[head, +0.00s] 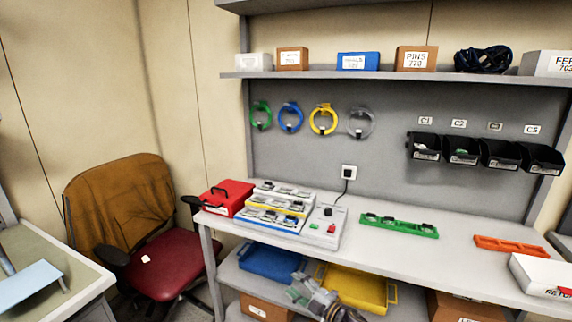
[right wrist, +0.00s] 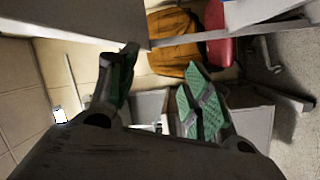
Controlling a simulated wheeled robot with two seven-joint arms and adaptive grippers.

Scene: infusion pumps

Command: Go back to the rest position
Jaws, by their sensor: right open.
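My right gripper (head: 299,288) shows low in the middle of the head view, in front of the workbench's lower shelf and below the worktop. In the right wrist view its two green-padded fingers (right wrist: 160,92) stand well apart with nothing between them. It holds nothing and seems clear of the bench, though its exact distance from the shelf is hard to tell. My left gripper is not in view. On the worktop (head: 375,230) stand a rack of small devices (head: 277,209), a green tray (head: 399,226) with dark parts, and an orange tray (head: 511,246).
A red toolbox (head: 226,198) stands at the worktop's left end, a white box (head: 541,276) at its right. Blue (head: 268,262) and yellow (head: 356,288) bins lie on the lower shelf. A chair (head: 165,262) with an orange jacket stands left of the bench. Black bins (head: 463,150) hang behind.

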